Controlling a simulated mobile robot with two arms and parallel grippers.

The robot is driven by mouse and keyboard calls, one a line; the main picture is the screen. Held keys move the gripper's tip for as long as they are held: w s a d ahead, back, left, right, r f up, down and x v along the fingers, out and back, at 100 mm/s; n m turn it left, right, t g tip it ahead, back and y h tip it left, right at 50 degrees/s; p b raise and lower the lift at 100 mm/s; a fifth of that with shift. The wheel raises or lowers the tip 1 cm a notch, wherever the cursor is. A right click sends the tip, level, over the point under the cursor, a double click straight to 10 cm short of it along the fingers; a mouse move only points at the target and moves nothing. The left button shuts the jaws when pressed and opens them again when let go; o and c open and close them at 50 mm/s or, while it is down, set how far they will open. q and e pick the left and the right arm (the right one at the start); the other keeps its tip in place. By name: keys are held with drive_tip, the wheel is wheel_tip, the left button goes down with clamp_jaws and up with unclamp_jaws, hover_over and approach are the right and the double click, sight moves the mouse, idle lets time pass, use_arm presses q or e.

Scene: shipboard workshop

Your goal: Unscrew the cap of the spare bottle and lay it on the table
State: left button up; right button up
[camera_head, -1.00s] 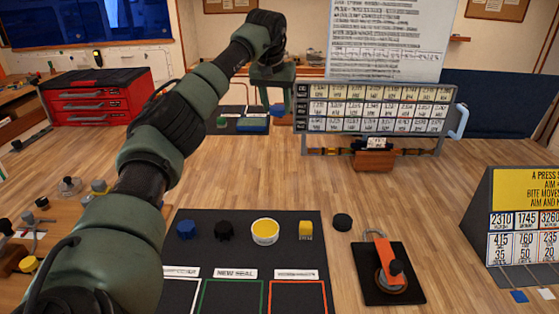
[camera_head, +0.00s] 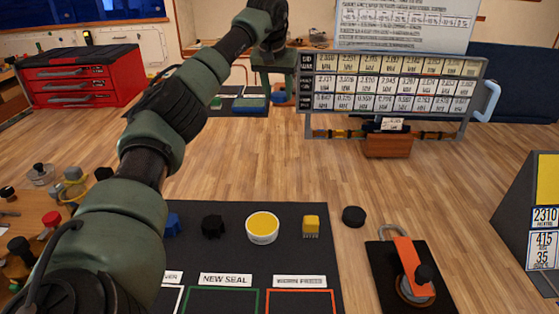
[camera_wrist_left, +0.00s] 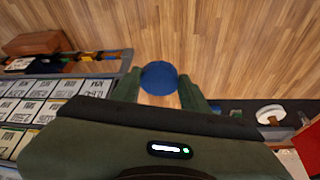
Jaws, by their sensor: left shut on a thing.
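My left gripper (camera_head: 277,92) is stretched out far ahead at the top middle of the head view. It is shut on a round blue thing (camera_head: 278,98), which hangs at its fingertips. In the left wrist view the round blue thing (camera_wrist_left: 160,77) sits between the two green fingers, with plank floor or tabletop behind it. I cannot tell whether it is a cap alone or part of a bottle. I cannot make out the spare bottle for certain. My right gripper is not in view.
A dark mat (camera_head: 288,256) nearby holds a blue knob (camera_head: 172,224), a black knob (camera_head: 213,226), a yellow-topped tub (camera_head: 262,228) and a yellow block (camera_head: 311,226). A black disc (camera_head: 353,216) lies right of it. A number board (camera_head: 393,82) stands beyond; bare wood lies between.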

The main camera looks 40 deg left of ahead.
sight(278, 96)
use_arm(q)
drive_tip(key=shift+s+b+x, duration=0.2)
drive_tip(key=shift+b+x, duration=0.35)
drive_tip(key=shift+x, duration=0.55)
drive_tip(key=shift+d+f, duration=0.1)
drive_tip(key=shift+f, duration=0.4)
wheel_tip(278, 96, down, 14)
drive_tip(key=shift+s+f, duration=0.1)
wheel_tip(278, 96, down, 4)
drive_tip(key=shift+f+p, duration=0.25)
drive_tip(key=shift+p, duration=0.35)
drive_tip(key=shift+f, duration=0.15)
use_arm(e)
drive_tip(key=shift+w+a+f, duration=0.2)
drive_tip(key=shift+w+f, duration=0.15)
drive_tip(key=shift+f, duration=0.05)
use_arm(q)
drive_tip(key=o, duration=1.4)
drive_tip(key=shift+f, duration=0.1)
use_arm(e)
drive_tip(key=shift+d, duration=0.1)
